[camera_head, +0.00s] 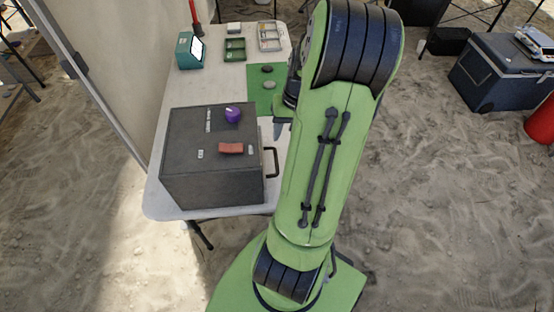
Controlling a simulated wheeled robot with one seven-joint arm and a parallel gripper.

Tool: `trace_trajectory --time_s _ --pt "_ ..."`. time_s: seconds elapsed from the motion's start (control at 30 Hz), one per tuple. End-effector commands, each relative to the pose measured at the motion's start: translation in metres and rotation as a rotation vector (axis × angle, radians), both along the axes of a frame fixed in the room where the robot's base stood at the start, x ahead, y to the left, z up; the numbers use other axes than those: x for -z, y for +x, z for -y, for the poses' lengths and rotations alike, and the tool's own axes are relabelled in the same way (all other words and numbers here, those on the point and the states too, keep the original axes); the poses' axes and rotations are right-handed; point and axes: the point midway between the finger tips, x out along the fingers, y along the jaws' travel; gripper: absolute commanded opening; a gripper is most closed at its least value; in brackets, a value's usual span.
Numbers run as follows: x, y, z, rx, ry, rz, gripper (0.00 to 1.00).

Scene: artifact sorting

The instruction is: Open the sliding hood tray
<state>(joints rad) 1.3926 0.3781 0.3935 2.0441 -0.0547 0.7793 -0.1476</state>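A dark grey box (190,180), which looks like the hood, stands on the near end of the white table. A dark handle (276,163) sticks out from its right side. The tray front at that side is seen edge-on and looks shut against the box, though I cannot be sure. My gripper (279,129) is just behind and beyond the handle, apart from it in the picture. It is mostly hidden by my green arm; one dark fingertip shows, pointing down. I cannot tell whether it is open or shut.
On the box lie a purple knob-like object (233,115) and a red-brown block (231,148). Farther along the table (215,85) are a green mat (256,82) with two stones, small trays (235,49) and a teal device (188,52). Sandy floor lies right of the table.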

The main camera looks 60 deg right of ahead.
Motion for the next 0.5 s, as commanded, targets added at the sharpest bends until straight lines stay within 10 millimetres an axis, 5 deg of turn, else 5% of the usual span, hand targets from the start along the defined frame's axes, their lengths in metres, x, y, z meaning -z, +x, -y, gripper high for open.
trace_trajectory --time_s 0.3,0.5 --pt "0.085 0.01 -0.011 -0.001 0.004 -0.003 0.38" --pt "0.112 0.015 -0.014 0.0 0.001 -0.001 0.38"
